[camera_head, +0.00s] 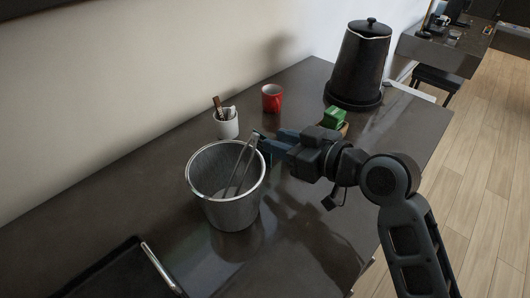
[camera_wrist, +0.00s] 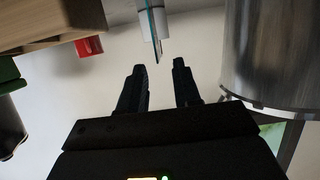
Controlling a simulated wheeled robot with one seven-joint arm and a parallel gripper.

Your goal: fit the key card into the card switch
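My gripper (camera_head: 266,143) is low over the dark counter, just right of the metal bucket. In the wrist view my gripper (camera_wrist: 158,66) has its two fingers apart with nothing between them. A thin teal-edged upright piece, which looks like the key card (camera_wrist: 157,36), is seen edge-on just beyond the fingertips, roughly in line with the gap. In the head view a small teal edge, likely the key card (camera_head: 257,137), shows at the fingertips. What supports it is hidden. I cannot make out the card switch in either view.
A metal bucket (camera_head: 218,210) with tongs (camera_head: 241,165) stands close left of my gripper. A white cup (camera_head: 227,127) with utensils and a red cup (camera_head: 272,98) stand behind. A green block (camera_head: 333,117) and black urn (camera_head: 360,62) are right. A black tray (camera_head: 115,278) is front left.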

